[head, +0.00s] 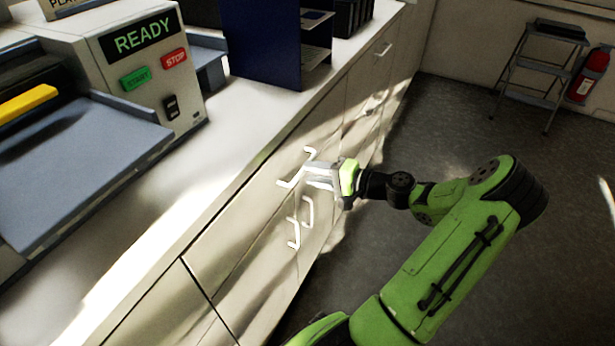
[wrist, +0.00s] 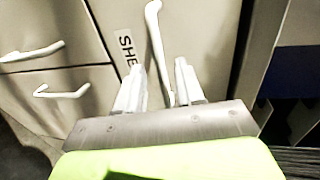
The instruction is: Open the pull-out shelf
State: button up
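The pull-out shelf front is a pale cabinet panel with a white bar handle (wrist: 155,40) and a label (wrist: 126,48) reading "SHE", the rest of it hidden behind a finger. My gripper (wrist: 158,72) is open, with one pale finger on each side of the handle in the wrist view. I cannot tell whether either finger touches it. In the head view my gripper (head: 308,174) is at the cabinet front, and the handle (head: 287,184) shows partly beside the fingers. The panel looks closed, flush with its neighbours.
Two other handles (head: 293,233) (head: 307,212) sit just below in the head view. The counter (head: 235,125) above carries a machine (head: 150,60) with a READY display and a dark blue stand (head: 262,45). A step stool (head: 540,65) and a fire extinguisher (head: 590,75) stand far right. The floor between is clear.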

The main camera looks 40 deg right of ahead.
jog(key=x, duration=0.2)
jog(key=shift+w+f, duration=0.1)
jog(key=shift+w, duration=0.2)
grip_shut()
